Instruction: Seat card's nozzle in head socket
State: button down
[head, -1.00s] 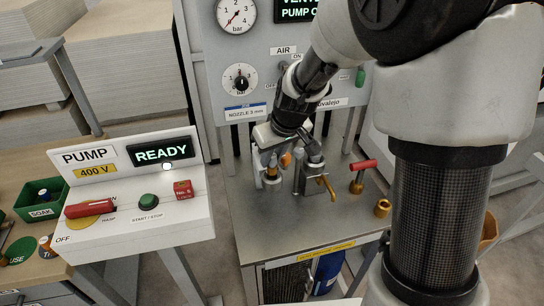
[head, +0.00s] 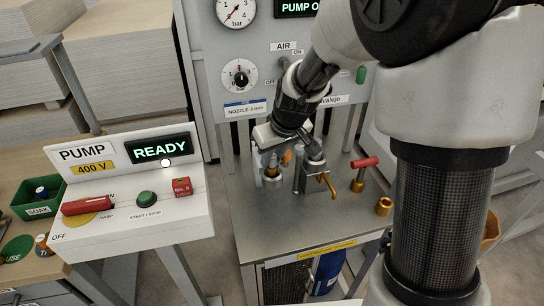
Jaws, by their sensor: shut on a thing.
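My gripper (head: 290,153) points down over the metal bench, low beside the upright metal fittings. It is shut on a small orange part (head: 287,157), mostly hidden by the gripper, which I take to be the nozzle. A grey metal fitting with a brass lever (head: 327,184) stands just right of the gripper; I take it to be the head, and its socket cannot be made out. A round metal holder (head: 272,181) with an orange-brown piece in it stands to the left. Whether the held part touches the socket is hidden. The card (head: 245,109) reads "NOZZLE 3 mm".
A red-handled brass fitting (head: 360,178) and a brass ring (head: 384,206) sit right on the bench (head: 270,225). The pump box (head: 140,220) at left shows READY, with a red hasp lever. The bench front is clear.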

jog(key=shift+f+b, duration=1.1)
jog(key=shift+f, duration=0.15)
jog(key=c, duration=1.5)
grip_release()
jog(key=shift+r, duration=0.1)
jog(key=shift+o, duration=0.2)
jog(key=shift+d, duration=0.1)
jog(key=shift+r, duration=0.3)
jog(key=p+v, duration=0.1)
jog(key=v, duration=1.6)
jog(key=shift+s, duration=0.15)
jog(key=shift+f, duration=0.15)
